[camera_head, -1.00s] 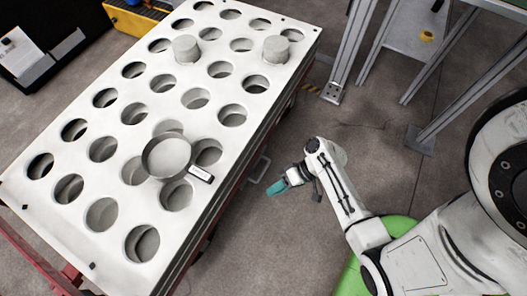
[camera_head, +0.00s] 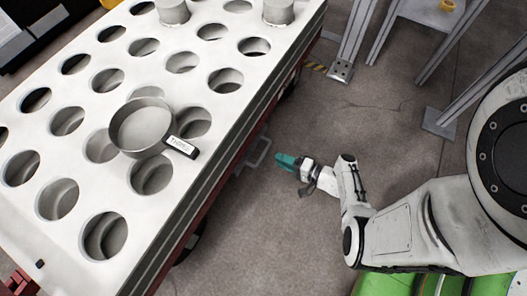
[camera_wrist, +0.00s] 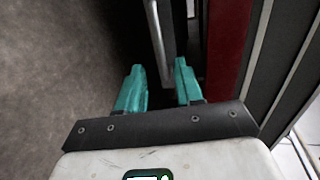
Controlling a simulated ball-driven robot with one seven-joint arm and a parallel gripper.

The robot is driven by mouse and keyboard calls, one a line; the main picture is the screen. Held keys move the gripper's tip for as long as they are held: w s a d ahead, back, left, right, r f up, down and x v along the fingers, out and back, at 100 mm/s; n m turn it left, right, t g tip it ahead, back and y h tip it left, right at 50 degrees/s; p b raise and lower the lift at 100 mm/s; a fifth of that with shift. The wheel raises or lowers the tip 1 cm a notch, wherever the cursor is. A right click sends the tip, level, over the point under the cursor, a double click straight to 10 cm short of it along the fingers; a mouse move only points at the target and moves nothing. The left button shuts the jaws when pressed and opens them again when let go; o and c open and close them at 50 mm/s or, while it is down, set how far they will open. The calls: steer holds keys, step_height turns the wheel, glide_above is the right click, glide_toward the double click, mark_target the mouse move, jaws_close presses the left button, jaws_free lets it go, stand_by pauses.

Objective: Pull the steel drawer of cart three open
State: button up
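Cart three (camera_head: 224,128) is a cart with a white top full of round holes. A small tag (camera_head: 181,147) on its top carries lettering too small to read surely. A grey bar handle (camera_head: 259,154) sticks out from the cart's side; it also shows in the wrist view (camera_wrist: 157,38). The drawer front behind it is mostly hidden under the top's edge, and no opening shows. My gripper (camera_head: 285,160) is just right of the handle. In the wrist view its teal fingers (camera_wrist: 157,74) are apart, with the handle's bar in line with the gap; contact cannot be told.
A round grey pan (camera_head: 142,126) and two grey cylinders (camera_head: 173,10) sit on the cart's top. A metal frame post (camera_head: 343,68) stands at upper right. The floor (camera_head: 270,235) between the cart and my arm is clear.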

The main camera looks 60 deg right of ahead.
mark_target(263, 154)
steer(key=b+x, duration=0.2)
steer(key=x, duration=0.6)
steer(key=shift+w, duration=0.15)
steer(key=shift+c, duration=0.3)
jaws_close()
